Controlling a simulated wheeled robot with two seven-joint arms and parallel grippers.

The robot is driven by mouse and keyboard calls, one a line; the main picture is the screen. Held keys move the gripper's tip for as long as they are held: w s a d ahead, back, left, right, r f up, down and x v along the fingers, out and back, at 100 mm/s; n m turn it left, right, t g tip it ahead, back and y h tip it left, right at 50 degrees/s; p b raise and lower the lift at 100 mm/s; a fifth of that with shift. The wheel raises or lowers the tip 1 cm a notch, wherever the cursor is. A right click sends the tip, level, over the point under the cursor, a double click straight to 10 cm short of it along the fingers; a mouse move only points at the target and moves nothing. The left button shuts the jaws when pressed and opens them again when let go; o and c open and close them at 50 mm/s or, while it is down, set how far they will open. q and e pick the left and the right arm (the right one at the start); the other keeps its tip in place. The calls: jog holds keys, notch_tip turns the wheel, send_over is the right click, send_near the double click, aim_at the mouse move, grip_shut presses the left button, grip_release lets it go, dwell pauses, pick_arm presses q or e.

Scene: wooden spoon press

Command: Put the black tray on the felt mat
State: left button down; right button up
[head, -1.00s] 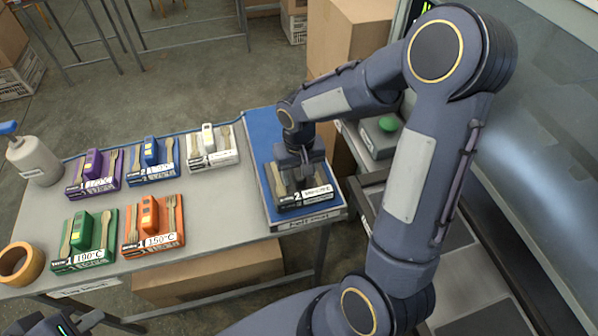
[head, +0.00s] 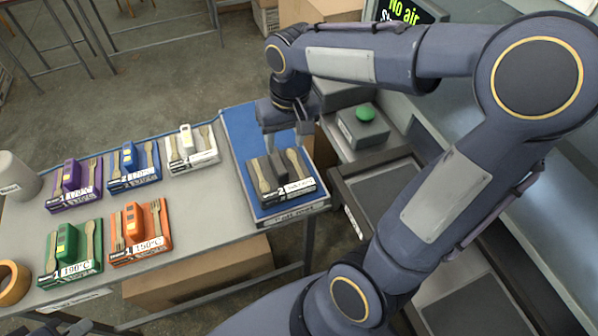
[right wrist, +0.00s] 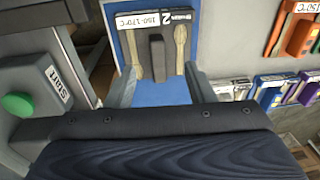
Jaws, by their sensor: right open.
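The black tray (head: 289,194) sits flat on the blue felt mat (head: 240,128), near its front end. It holds two wooden utensils with a dark block between them and has a white label on its front wall. My right gripper (head: 286,138) is open and empty, just behind the tray and over the mat. In the right wrist view its two fingers (right wrist: 158,86) are apart, with the tray (right wrist: 150,22) ahead of them, not between them.
Purple, blue, white, green and orange trays (head: 138,240) stand on the grey table left of the mat. A green button box (head: 364,122) and dark press plates stand to the right.

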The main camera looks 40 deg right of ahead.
jog(key=s+a+n+t+y, duration=0.1)
jog(key=s+a+t+y, duration=0.2)
jog(key=s, duration=1)
jog(key=shift+s+a+r+t, duration=0.4)
jog(key=shift+a+r+t, duration=0.1)
jog(key=shift+t, duration=0.4)
jog(key=shift+r, duration=0.15)
